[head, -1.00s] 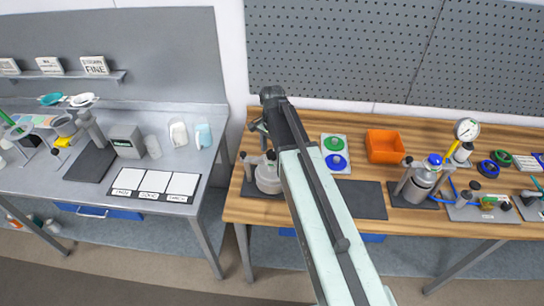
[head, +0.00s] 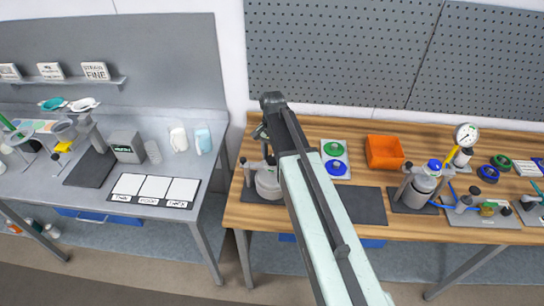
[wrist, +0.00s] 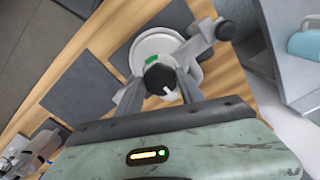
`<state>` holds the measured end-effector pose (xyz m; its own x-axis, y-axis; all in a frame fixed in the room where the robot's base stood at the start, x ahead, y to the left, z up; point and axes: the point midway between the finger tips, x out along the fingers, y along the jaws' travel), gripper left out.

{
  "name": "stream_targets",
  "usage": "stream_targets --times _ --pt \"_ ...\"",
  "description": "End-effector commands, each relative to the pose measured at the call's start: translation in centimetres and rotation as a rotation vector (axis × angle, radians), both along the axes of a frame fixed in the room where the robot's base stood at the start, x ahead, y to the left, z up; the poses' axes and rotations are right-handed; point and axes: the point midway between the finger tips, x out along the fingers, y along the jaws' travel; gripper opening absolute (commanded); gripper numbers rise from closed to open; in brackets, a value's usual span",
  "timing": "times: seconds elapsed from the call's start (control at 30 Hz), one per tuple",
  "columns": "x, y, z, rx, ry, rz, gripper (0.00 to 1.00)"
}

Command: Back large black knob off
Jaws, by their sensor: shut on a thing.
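The large black knob (wrist: 158,79) sits on top of a round white drum (wrist: 157,44) in the wrist view, with a white mark and a green patch at its edges. My gripper (wrist: 160,88) has its two grey fingers either side of the knob and is shut on it. In the head view the pale drum (head: 267,183) stands at the left end of the wooden bench, partly hidden behind my arm. The fingertips and their grip on the knob are hidden there.
A smaller black knob (wrist: 225,30) on a grey side arm is close to the right of the drum. A dark mat (head: 358,206), an orange bin (head: 385,152) and a second drum (head: 422,188) are to the right. A metal table (head: 90,190) stands left across a gap.

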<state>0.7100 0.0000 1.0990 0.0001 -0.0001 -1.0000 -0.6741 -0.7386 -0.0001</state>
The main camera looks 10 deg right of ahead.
Motion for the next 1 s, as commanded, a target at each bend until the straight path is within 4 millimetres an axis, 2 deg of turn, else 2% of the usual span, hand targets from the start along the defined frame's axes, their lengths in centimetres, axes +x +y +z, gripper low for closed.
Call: stream_targets --times 0.6,1.0 --pt "-0.12 -0.10 -0.06 0.000 0.001 0.573 0.04" --pt "-0.17 -0.14 -0.08 0.001 0.003 0.829 0.04"
